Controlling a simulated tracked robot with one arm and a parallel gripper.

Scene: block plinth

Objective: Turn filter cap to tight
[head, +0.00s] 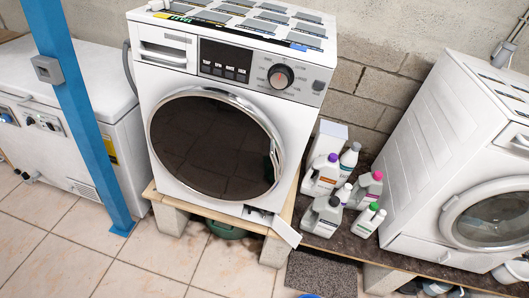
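The white front-loading washing machine (180,195) stands on a raised wooden board on blocks at the centre. At its lower right front, a small white flap (286,231) hangs open and tilted. Beside it is the filter opening (259,215), small and partly dark. The filter cap cannot be made out clearly there, nor can its turn position. My gripper is not in view.
Several bottles (345,190) stand right of the machine. A second washer (440,150) stands at the far right. A blue post (85,110) and white chest appliance (100,85) are left. A dark mat (320,275) lies below the flap. Tiled floor (150,265) is clear in front.

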